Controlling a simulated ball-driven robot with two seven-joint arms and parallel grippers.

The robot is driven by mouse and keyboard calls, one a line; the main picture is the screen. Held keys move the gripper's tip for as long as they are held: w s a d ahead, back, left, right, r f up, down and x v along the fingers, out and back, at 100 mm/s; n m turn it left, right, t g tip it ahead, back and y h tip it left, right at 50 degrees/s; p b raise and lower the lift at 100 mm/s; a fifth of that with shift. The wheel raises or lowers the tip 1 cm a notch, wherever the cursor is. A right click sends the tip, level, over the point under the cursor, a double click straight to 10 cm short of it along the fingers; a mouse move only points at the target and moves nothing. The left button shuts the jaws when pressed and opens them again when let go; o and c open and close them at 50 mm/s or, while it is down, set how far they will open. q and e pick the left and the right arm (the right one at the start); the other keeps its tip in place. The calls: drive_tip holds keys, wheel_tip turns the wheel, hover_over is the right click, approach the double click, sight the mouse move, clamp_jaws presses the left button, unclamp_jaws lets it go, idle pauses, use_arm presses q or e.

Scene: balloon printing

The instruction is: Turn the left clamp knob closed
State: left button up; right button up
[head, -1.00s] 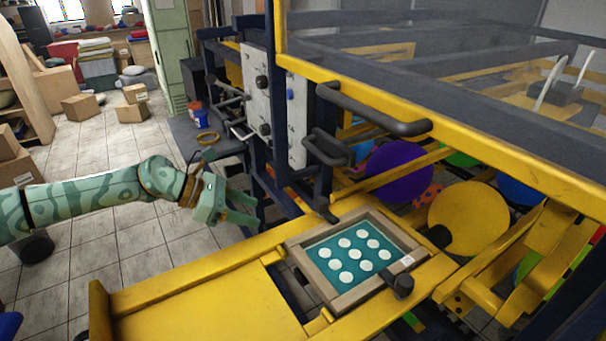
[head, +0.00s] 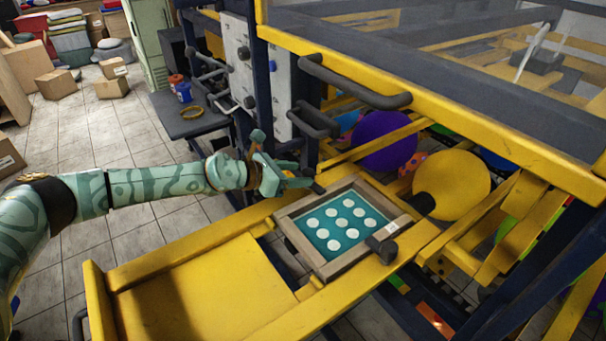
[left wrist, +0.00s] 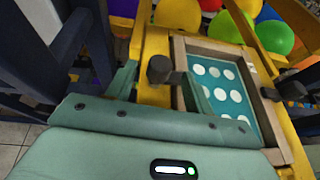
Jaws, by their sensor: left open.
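A wooden frame (head: 291,231) with a teal panel and several white dots lies on the yellow bed (head: 200,290) of the machine. The left clamp knob, dark and at the frame's far left edge, is mostly hidden by my gripper in the head view. It shows clearly in the left wrist view (left wrist: 160,68), ahead of and between the fingers. Another dark knob (head: 381,248) sits at the frame's near right side. My left gripper (head: 304,175) is open and empty beside the frame's far left corner; contact with the knob cannot be told. My right gripper is out of view.
Grey bar handles (head: 355,85) and a yellow rail stand just behind and above the frame. A small dark table (head: 185,122) stands at the back left.

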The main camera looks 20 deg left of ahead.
sight(307, 172)
use_arm(q)
drive_tip(key=shift+x, duration=1.25)
drive_tip(key=c, duration=1)
drive_tip(key=shift+o, duration=0.2)
drive_tip(key=b, duration=0.3)
drive_tip(key=m+g+h+b, duration=0.1)
drive_tip(key=b, duration=0.2)
drive_tip(key=shift+w+a+f, duration=0.1)
drive_tip(key=shift+f, duration=0.2)
drive_tip(key=shift+r+m, duration=0.1)
drive_tip(key=shift+m, duration=0.2)
drive_tip(key=shift+r+g, duration=0.2)
drive_tip(key=shift+g, duration=0.1)
drive_tip(key=o, duration=1)
drive_tip(key=shift+c, duration=0.2)
